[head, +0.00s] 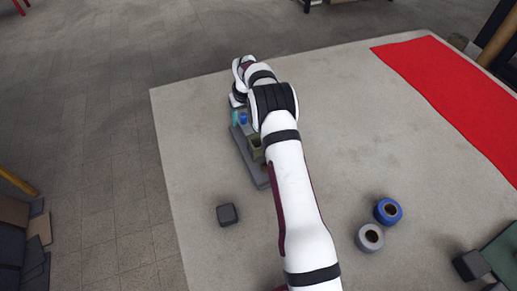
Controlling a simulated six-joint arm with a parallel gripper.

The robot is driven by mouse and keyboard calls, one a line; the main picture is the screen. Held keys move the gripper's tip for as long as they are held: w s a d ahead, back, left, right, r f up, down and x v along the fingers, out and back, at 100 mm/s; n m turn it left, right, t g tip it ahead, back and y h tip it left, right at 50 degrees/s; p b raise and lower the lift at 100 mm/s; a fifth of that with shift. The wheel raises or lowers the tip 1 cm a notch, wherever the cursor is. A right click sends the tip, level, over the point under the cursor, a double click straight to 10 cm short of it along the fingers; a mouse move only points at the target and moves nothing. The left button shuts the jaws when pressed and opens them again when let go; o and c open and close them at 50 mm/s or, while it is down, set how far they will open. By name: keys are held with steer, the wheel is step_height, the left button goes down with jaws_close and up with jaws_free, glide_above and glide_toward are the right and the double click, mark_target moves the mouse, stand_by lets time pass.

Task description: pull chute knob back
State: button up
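A grey device (246,157) with a long flat base lies on the pale surface, partly under my arm. It bears a small blue part (243,118), a teal part (235,118) and an olive box-like part (255,143). I cannot tell which part is the chute knob; it may be hidden behind my arm. My gripper (237,100) is at the far end of the device, close to the blue and teal parts. Its fingers are too small and covered by my wrist to show whether they are open or touching anything.
A dark grey block (227,214) sits left of my arm. A blue ring-like piece (388,211) and a grey one (369,238) lie to the right. A red cloth (455,95) covers the far right. Dark blocks (471,265) lie at lower right. The upper middle is clear.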

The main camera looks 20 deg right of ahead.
steer(key=o, duration=0.6)
steer(key=shift+c, duration=0.2)
steer(key=shift+r, duration=3.5)
steer(key=s+a+r+m+g+y, duration=0.1)
steer(key=s+a+r, duration=0.3)
steer(key=s+r, duration=0.4)
steer(key=s+a+r+m, duration=0.2)
steer(key=s+a+r, duration=0.1)
steer(key=s+r, duration=0.55)
steer(key=s+a+f+m, duration=0.1)
steer(key=s+a+f, duration=0.1)
steer(key=s, duration=1.2)
steer(key=s+a+f+m+g, duration=0.1)
steer(key=s+a+f+m, duration=0.1)
steer(key=s, duration=1.2)
steer(key=shift+s+a+y, duration=0.35)
steer(key=shift+a+y, duration=0.05)
steer(key=shift+a, duration=0.3)
